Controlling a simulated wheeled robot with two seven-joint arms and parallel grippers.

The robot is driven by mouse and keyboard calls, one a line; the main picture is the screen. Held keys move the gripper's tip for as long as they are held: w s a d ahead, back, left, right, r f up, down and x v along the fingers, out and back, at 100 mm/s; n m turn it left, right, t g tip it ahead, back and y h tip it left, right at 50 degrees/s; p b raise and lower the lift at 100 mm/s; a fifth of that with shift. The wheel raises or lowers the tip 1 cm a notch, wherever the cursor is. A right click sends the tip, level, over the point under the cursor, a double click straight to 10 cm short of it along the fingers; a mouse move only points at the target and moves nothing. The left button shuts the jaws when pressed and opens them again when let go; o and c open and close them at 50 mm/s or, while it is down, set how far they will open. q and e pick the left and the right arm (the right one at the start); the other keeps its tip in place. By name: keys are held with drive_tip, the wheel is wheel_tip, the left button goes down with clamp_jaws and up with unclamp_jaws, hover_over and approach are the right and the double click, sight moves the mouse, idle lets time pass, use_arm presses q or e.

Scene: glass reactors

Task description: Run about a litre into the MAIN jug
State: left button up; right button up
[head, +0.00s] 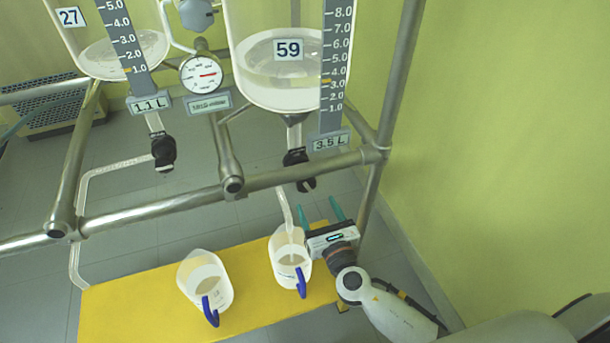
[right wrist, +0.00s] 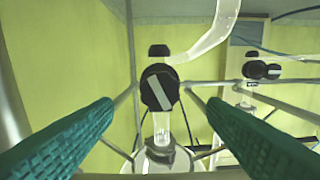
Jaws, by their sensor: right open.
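Two clear jugs with blue handles stand upright on the yellow platform (head: 255,312): a left jug (head: 200,272) and a right jug (head: 284,250). Their labels are too small to read. Vessel 59 (head: 262,75) holds clear liquid, and its plate (head: 331,142) reads 3.5 L. Its black valve (head: 300,168) leads into a glass spout (head: 285,208) that ends at the right jug. My right gripper (head: 349,207) is open and empty, right of that jug and below the valve. In the right wrist view, a black knob with a diagonal white stripe (right wrist: 160,88) shows between the fingers, apart from them.
Vessel 27 (head: 105,55) at left holds some liquid; its plate reads 1.1 L. Its valve (head: 163,151) leads to a long bent tube (head: 85,210) ending by the platform's left edge. A steel rail (head: 150,212) crosses in front. A gauge (head: 201,73) hangs between the vessels.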

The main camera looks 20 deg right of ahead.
sight(308, 188)
drive_tip(key=w, duration=0.9)
drive_tip(key=shift+a, duration=0.15)
drive_tip(key=shift+w+b, duration=0.3)
drive_tip(key=shift+w, duration=0.05)
use_arm(q)
wheel_tip(308, 188, up, 2)
use_arm(e)
drive_tip(key=shift+c, duration=0.2)
drive_tip(key=c, duration=0.9)
use_arm(q)
drive_tip(key=shift+s+f, duration=0.1)
drive_tip(key=shift+f, duration=0.05)
use_arm(e)
drive_tip(key=shift+c, duration=0.3)
use_arm(q)
drive_tip(key=shift+s, duration=0.1)
use_arm(e)
drive_tip(key=shift+m, duration=0.3)
